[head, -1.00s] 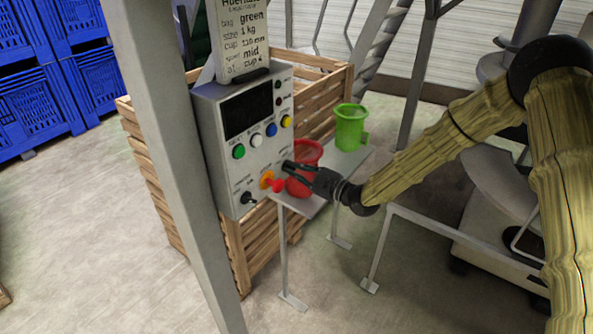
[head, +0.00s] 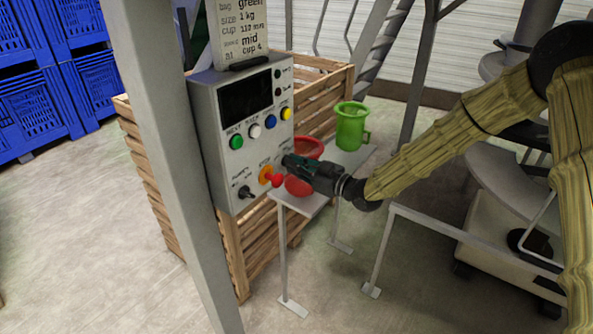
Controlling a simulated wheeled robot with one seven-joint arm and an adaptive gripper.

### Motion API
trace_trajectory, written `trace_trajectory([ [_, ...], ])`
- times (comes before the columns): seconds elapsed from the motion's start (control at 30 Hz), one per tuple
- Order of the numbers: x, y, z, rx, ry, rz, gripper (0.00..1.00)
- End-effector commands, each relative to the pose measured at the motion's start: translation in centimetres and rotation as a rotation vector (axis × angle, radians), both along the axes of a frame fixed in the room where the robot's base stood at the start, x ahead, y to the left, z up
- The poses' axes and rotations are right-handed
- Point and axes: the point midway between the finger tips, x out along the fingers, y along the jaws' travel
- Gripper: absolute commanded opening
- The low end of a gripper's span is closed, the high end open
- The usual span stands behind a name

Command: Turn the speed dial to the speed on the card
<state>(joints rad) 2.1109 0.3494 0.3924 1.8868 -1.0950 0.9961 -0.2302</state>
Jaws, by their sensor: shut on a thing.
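The card (head: 240,30) above the control box (head: 206,120) reads in part "green", "1 kg", "mid" beside the word speed, and "cup 4". My gripper (head: 288,161) reaches in from the right to the lower right of the box's front face. It is shut, with its fingertips at the panel on a small knob, the speed dial by its place. The fingers hide the dial, so its pointer and setting cannot be read. The red stop button (head: 277,181) sits just below left of the fingertips. A black switch (head: 245,192) is at the panel's lower left.
Green (head: 236,142), white (head: 255,131), blue (head: 270,122) and yellow (head: 285,114) buttons line the panel under a dark screen (head: 246,97). A red cup (head: 308,148), partly behind my gripper, and a green cup (head: 351,126) stand on a small shelf (head: 311,204). A grey post (head: 170,150) stands left.

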Motion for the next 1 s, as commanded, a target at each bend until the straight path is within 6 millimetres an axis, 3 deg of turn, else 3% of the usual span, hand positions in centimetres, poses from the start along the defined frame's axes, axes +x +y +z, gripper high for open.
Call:
trace_trajectory([
  [0.4, 0.04, -0.01, 0.01, 0.112, 0.152, -0.001, 0.0],
  [0.93, 0.06, -0.04, 0.08, 0.127, 0.172, -0.001, 0.0],
  [0.97, 0.06, -0.04, 0.08, 0.126, 0.172, -0.001, 0.13],
  [1.0, 0.06, -0.04, 0.08, 0.126, 0.172, -0.001, 0.21],
])
